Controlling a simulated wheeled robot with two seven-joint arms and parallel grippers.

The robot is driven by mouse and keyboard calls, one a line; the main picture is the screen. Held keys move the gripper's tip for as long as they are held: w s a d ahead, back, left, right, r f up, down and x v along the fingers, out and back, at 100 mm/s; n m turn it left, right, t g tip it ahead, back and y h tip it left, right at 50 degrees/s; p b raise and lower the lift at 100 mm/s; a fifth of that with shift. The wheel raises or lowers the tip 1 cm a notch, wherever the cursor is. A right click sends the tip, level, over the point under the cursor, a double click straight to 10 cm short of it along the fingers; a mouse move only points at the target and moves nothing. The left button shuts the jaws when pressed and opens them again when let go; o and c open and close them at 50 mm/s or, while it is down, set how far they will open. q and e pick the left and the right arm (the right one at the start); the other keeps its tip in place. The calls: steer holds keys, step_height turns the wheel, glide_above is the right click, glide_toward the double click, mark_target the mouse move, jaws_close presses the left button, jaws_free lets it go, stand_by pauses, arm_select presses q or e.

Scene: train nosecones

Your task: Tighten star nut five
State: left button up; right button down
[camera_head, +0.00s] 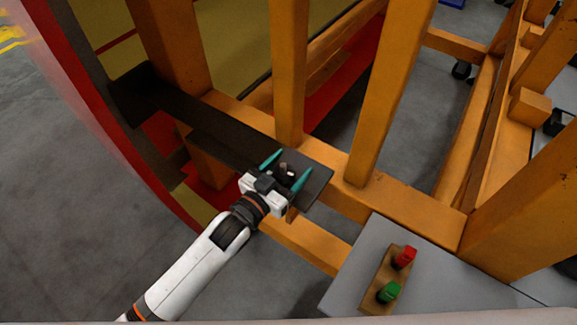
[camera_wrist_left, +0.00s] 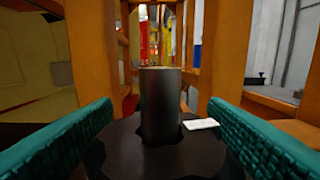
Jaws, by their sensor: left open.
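My left gripper (camera_head: 296,161) is open, with its teal fingers on either side of a dark star nut and stud (camera_head: 286,170) at the end of a black bracket plate (camera_head: 317,182). In the left wrist view, an upright dark cylindrical stud (camera_wrist_left: 160,105) stands midway between the two spread fingers, with a gap on each side. A dark, lobed shape, likely the star nut (camera_wrist_left: 115,155), lies around its foot. I see no number on the nut, and cannot tell how tight it is. My right gripper is in neither view.
Orange frame posts (camera_head: 290,75) stand close beyond the bracket. A grey box (camera_head: 445,285) with a red button (camera_head: 404,257) and a green button (camera_head: 388,292) is at the lower right. Open grey floor (camera_head: 70,190) lies on the left, beyond the red curved rim (camera_head: 85,100).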

arm_select(q)
steer(key=b+v, duration=0.2)
steer(key=v, duration=1)
steer(key=shift+b, duration=0.35)
steer(key=s+a+f+n+g+y, duration=0.1)
steer(key=a+f+y, duration=0.25)
steer(key=f, duration=0.75)
steer(key=a+f+n+g+y, duration=0.15)
steer(key=a+f, duration=0.35)
steer(key=f, duration=0.6)
steer(key=s+a+f+n+g+y, duration=0.1)
steer(key=a+f+g+y, duration=0.2)
steer(key=f, duration=0.8)
steer(key=s+a+f+n+g+y, duration=0.1)
steer(key=s+a+f+g+y, duration=0.3)
steer(key=s+f, duration=0.85)
steer(key=s+a+f+g, duration=0.1)
steer(key=s+f, duration=0.2)
steer(key=s, duration=0.5)
steer(key=s+f+g, duration=0.2)
steer(key=s+f, duration=0.2)
steer(key=s, duration=0.4)
steer(key=shift+s+a+f+n+h+b, duration=0.2)
steer(key=shift+a+f+n+h+b, duration=0.15)
steer(key=shift+n, duration=0.1)
steer(key=shift+g, duration=0.25)
